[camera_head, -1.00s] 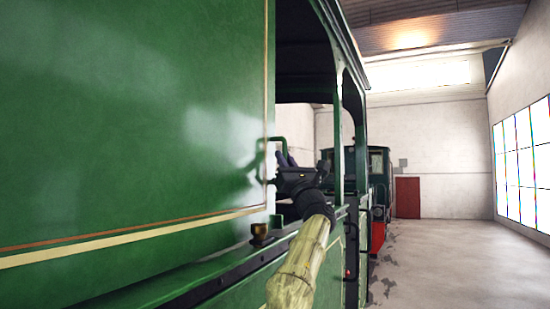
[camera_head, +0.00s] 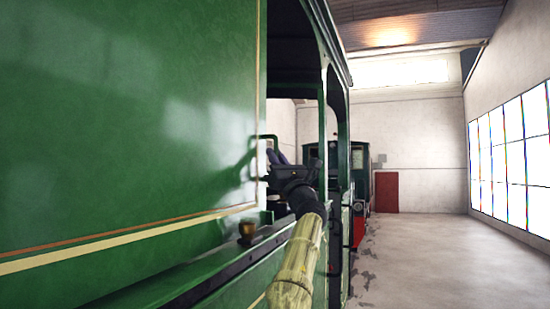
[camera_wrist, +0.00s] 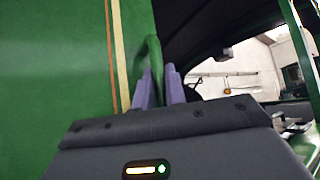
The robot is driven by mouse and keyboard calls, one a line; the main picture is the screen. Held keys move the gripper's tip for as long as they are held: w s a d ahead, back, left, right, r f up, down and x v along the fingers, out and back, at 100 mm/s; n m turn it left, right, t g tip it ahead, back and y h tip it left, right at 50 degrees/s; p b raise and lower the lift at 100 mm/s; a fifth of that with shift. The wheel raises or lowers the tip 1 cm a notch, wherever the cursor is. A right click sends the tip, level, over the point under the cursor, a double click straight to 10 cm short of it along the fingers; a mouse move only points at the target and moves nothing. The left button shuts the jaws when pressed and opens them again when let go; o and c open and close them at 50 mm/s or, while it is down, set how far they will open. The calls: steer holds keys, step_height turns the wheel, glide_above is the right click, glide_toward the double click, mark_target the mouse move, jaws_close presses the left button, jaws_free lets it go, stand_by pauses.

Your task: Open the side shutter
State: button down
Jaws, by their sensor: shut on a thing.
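The side shutter (camera_head: 130,120) is a big glossy green panel with cream and orange lining, filling the left of the head view. It also fills the left of the wrist view (camera_wrist: 50,70). A green loop handle (camera_head: 268,138) stands at its right edge and shows in the wrist view (camera_wrist: 154,52). My gripper (camera_head: 277,156) is at this handle. In the wrist view its two purple fingers (camera_wrist: 160,88) are shut on the handle, one on each side. The lower part of the handle is hidden by the fingers.
A dark opening with green posts (camera_head: 323,130) lies right of the shutter. A brass knob (camera_head: 247,231) stands on the ledge below it. Another green engine (camera_head: 359,158) stands farther ahead. The floor (camera_head: 430,265) on the right is clear.

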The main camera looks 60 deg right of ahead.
steer(key=c, duration=1.5)
jaws_free()
steer(key=shift+o, duration=0.2)
steer(key=shift+f, duration=0.1)
steer(key=b+v, duration=1.7)
steer(key=b, duration=0.1)
steer(key=shift+b, duration=0.4)
steer(key=shift+c, duration=0.2)
